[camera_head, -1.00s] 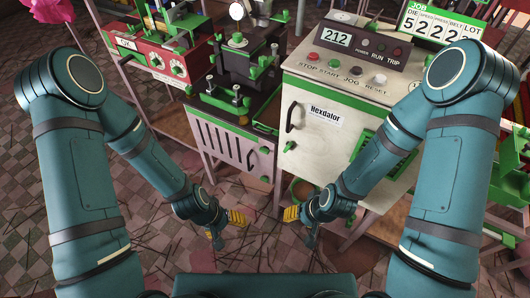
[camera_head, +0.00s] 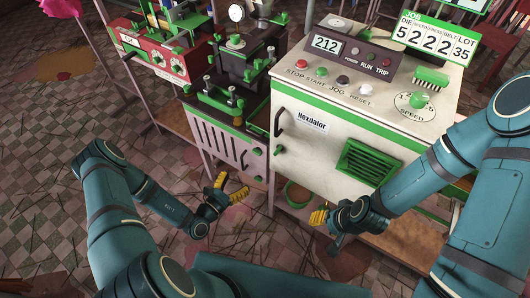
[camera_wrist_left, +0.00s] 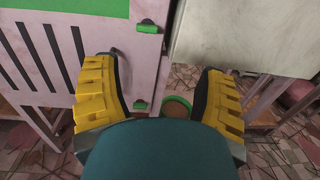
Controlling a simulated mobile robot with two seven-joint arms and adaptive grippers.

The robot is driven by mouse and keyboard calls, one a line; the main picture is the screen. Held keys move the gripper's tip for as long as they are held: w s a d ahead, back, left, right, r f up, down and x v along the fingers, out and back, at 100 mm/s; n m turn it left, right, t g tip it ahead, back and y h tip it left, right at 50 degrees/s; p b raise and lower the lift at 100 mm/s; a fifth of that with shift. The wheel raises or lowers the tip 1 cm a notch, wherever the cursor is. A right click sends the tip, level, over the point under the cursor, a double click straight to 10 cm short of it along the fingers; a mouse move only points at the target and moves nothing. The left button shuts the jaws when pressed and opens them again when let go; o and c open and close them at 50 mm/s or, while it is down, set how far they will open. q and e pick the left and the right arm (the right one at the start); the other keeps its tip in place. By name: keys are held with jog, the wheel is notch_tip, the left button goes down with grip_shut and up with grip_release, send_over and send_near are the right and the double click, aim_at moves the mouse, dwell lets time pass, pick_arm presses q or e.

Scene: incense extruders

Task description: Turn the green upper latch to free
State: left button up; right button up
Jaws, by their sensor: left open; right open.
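The green upper latch (camera_head: 257,152) sits at the right edge of the pale pink vented door (camera_head: 215,143). In the left wrist view the upper latch (camera_wrist_left: 148,26) is at the top, with a lower green latch (camera_wrist_left: 141,105) below it. My left gripper (camera_head: 229,186) is open and empty, in front of and below the upper latch, apart from it. In the left wrist view its yellow fingers (camera_wrist_left: 157,72) are spread wide. My right gripper (camera_head: 319,216) is open and empty, low in front of the white Hexdalor cabinet (camera_head: 310,150).
The white cabinet has a dark handle (camera_head: 278,122) and a green latch (camera_head: 279,150) close to the pink door. The pink door has its own dark handle (camera_head: 243,160). A green-rimmed bucket (camera_head: 298,192) stands below. The tiled floor in front is littered with sticks.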

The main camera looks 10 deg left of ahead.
aim_at(257, 152)
pick_arm(q)
jog(key=w+d+y+b, duration=0.1)
jog(key=w+d+b, duration=0.1)
jog(key=w, duration=1.1)
jog(key=shift+w+d+f+n+t, duration=0.15)
jog(key=shift+d+n+t, duration=0.2)
jog(key=shift+d, duration=0.45)
jog(key=c, duration=1.2)
